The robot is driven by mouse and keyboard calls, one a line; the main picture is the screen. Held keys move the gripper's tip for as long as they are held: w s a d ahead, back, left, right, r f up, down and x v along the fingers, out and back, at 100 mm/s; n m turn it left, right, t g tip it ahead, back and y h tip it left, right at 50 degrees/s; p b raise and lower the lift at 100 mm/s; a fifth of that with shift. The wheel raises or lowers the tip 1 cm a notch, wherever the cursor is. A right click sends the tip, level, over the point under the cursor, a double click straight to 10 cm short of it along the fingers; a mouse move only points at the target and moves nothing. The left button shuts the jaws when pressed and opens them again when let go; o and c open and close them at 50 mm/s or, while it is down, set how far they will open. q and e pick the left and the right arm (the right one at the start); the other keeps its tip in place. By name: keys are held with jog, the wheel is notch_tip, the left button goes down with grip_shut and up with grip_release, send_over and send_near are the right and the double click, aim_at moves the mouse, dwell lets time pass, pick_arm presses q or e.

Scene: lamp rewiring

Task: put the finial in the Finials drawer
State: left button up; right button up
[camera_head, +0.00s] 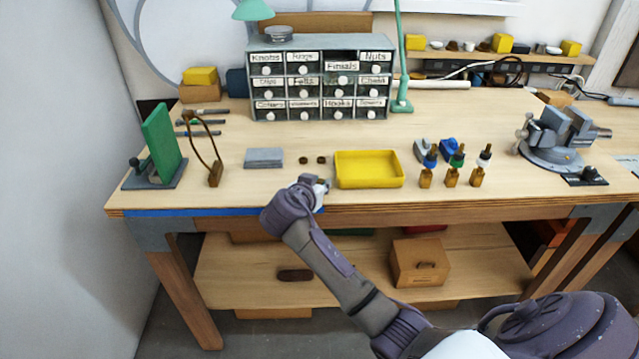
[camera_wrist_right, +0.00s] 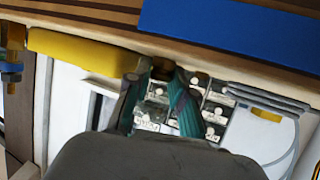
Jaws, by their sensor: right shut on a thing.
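The grey drawer cabinet (camera_head: 250,90) stands at the back of the bench. Its Finials drawer (camera_head: 342,68), in the top row, is pulled out, with a dark opening above its front; the other drawers look closed. My right gripper (camera_head: 322,184) is above the bench's front edge, well in front of the cabinet and left of the yellow tray. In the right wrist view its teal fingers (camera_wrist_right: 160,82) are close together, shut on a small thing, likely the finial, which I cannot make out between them. My left gripper is not in view.
The yellow tray (camera_head: 370,181) is just right of my gripper. Two small brown pieces (camera_head: 313,160) and a grey block (camera_head: 264,158) lie behind it. Small bottles (camera_head: 451,176) and a vise (camera_head: 556,140) stand right. A green lamp arm (camera_head: 401,60) rises beside the cabinet.

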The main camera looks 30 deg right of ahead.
jog(key=o, duration=0.9)
jog(key=shift+f, duration=0.1)
